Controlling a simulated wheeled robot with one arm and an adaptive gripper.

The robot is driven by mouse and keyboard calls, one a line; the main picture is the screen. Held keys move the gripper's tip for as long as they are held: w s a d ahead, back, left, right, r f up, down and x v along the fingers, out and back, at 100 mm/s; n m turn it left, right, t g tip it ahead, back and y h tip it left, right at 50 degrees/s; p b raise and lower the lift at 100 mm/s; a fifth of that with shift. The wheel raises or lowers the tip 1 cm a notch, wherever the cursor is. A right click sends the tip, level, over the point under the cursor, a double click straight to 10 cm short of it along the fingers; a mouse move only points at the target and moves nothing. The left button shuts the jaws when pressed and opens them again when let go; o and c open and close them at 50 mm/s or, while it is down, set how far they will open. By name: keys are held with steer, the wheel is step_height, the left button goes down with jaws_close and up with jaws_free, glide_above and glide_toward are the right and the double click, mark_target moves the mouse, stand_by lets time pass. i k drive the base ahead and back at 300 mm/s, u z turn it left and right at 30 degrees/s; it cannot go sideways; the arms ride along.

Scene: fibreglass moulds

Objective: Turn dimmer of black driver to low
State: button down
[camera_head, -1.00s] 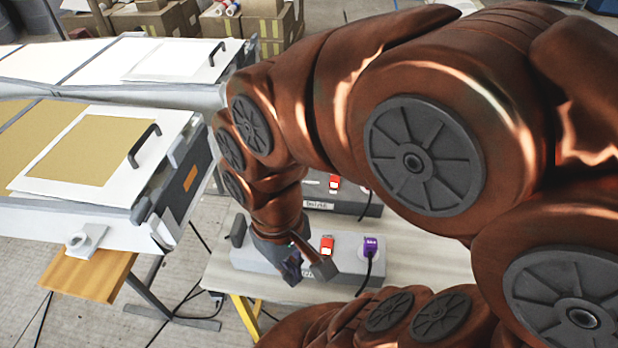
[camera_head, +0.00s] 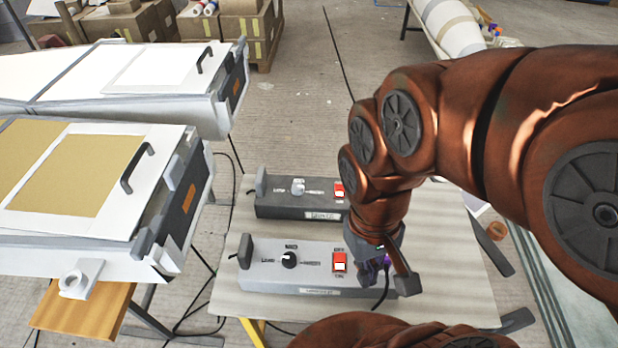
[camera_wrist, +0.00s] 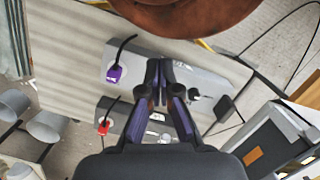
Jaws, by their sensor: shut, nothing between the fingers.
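The nearer grey driver box (camera_head: 262,275) stands on the table and carries a black dimmer knob (camera_head: 289,260). Labels sit left of, above and right of this knob; the left one appears to read Low. A pale line shows on the knob's left side; its exact pointing is too small to tell. The knob also shows in the wrist view (camera_wrist: 194,96), right of the fingers. My gripper (camera_head: 385,274) is shut and empty over the box's right end, apart from the knob. In the wrist view its fingers (camera_wrist: 159,70) hide part of the box.
A red switch (camera_head: 340,262) sits between knob and gripper. A purple plug (camera_wrist: 114,74) with a black cable is at the box's right end. A second driver (camera_head: 270,207) with a pale knob (camera_head: 298,187) stands behind. A mould cart (camera_head: 110,220) stands left.

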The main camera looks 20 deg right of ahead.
mark_target(297, 187)
steer(key=k, duration=1.3)
steer(key=u, duration=0.95)
steer(key=i, duration=1.6)
steer(key=z, duration=0.85)
